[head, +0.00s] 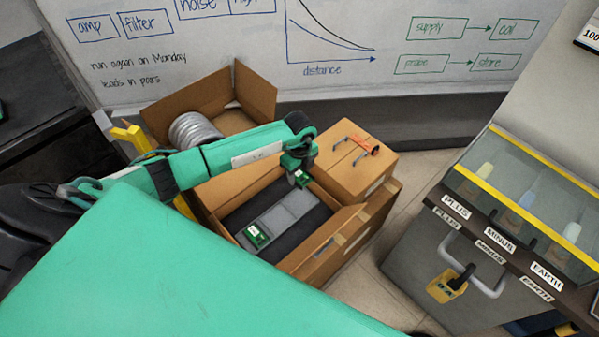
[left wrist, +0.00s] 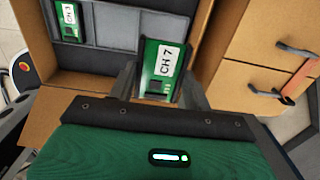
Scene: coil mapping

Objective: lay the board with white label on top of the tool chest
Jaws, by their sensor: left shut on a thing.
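The held green board (head: 303,180) has a white label; in the left wrist view the board (left wrist: 152,84) reads CH 7. My left gripper (head: 298,163) is shut on it above the open cardboard box. In the left wrist view the two fingers of my left gripper (left wrist: 160,92) stand on either side of the board. A second green board (head: 257,236) with a white label lies in the box and also shows in the left wrist view (left wrist: 70,32). A dark cabinet (head: 45,125) stands at the far left; I cannot tell whether it is the tool chest. My right gripper is not in view.
The open box (head: 345,240) has a grey foam insert. A closed carton (head: 350,172) with an orange-and-black handled item stands beside it. Another open box (head: 255,95) holds a silver coiled hose (head: 194,131). A grey cabinet (head: 420,260) with a padlock and labelled bays stands right.

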